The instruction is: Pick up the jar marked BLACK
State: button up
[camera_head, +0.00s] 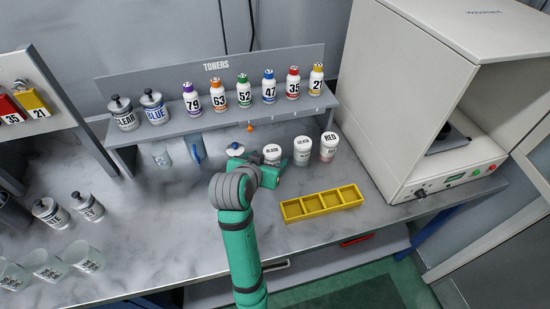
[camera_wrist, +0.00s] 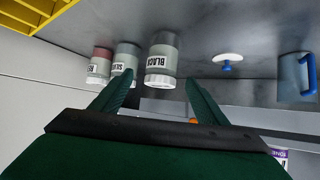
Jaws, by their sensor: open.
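The jar marked BLACK (camera_head: 271,155) stands on the grey counter below the toner shelf in the head view, partly hidden behind my arm. In the wrist view the same jar (camera_wrist: 161,60) shows upside down, its label readable and its white lid towards my fingers. My gripper (camera_wrist: 158,92) is open, with one green finger on each side of the jar in the picture. The jar looks to lie beyond the fingertips, and I see no contact. In the head view my fingers are hidden by my wrist.
The SILVER jar (camera_head: 303,151) and RED jar (camera_head: 328,147) stand close to the right. A yellow tray (camera_head: 321,204) lies in front. A white lid with a blue knob (camera_head: 235,149) is left. The toner shelf (camera_head: 224,119) overhangs behind. A large beige machine (camera_head: 420,100) stands right.

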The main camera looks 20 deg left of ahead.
jog(key=shift+w+a+f, duration=0.2)
jog(key=shift+f, duration=0.1)
jog(key=shift+x, duration=2.65)
jog(key=shift+r, duration=0.2)
jog(key=c, duration=1.3)
